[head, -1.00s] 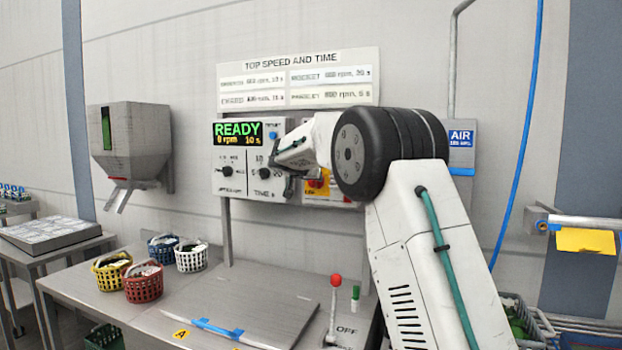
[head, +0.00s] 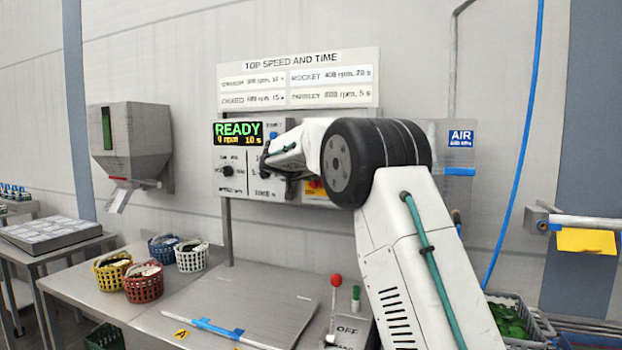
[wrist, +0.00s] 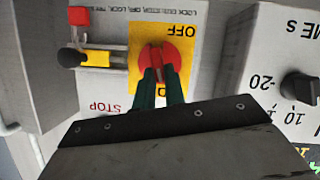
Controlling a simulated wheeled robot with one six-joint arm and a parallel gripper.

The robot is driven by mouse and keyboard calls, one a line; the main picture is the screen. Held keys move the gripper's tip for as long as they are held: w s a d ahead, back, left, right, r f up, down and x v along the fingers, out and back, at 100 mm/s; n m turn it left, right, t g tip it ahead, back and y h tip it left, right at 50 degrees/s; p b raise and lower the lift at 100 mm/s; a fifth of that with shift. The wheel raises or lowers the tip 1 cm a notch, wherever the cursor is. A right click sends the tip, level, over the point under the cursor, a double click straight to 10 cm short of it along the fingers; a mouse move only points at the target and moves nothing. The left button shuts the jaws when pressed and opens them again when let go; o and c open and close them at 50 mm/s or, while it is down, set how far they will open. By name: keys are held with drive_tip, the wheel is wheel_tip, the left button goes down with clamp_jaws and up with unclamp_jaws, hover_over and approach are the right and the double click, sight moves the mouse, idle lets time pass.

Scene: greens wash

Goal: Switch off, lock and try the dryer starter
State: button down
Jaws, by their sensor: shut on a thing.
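The dryer control panel (head: 240,185) is on the wall; its display (head: 238,133) reads READY, 0 rpm, 10 s. The red rotary switch (wrist: 155,57) sits on a yellow plate (wrist: 182,75) marked OFF, upside down in the wrist view. My gripper (wrist: 157,80) is shut on the red switch, its dark green fingers on either side of its handle. Beside the plate are a yellow piece (wrist: 97,59), a black knob (wrist: 70,57) and a small red block (wrist: 78,16). In the head view my arm hides most of the yellow plate (head: 315,187).
Several baskets, among them a red one (head: 144,282), stand on the steel bench at left. A red-knobbed lever (head: 336,281) rises beside the flat lid (head: 245,300). A blue hose (head: 515,160) hangs at right. A grey dispenser (head: 130,145) is on the wall.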

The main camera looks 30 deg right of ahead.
drive_tip(key=shift+w+a+f+n+g+h, duration=0.3)
drive_tip(key=shift+n+h, duration=0.65)
drive_tip(key=shift+n, duration=0.9)
drive_tip(key=shift+w+f+n+g+h, duration=0.1)
drive_tip(key=shift+f+n+g+h, duration=0.3)
drive_tip(key=shift+n+h, duration=1.05)
drive_tip(key=shift+w+a+f+n+g+h, duration=0.15)
drive_tip(key=shift+f+n+g+h, duration=0.3)
drive_tip(key=shift+n, duration=1.85)
drive_tip(key=c, duration=1.5)
unclamp_jaws()
drive_tip(key=shift+r, duration=0.15)
drive_tip(key=shift+v, duration=3.95)
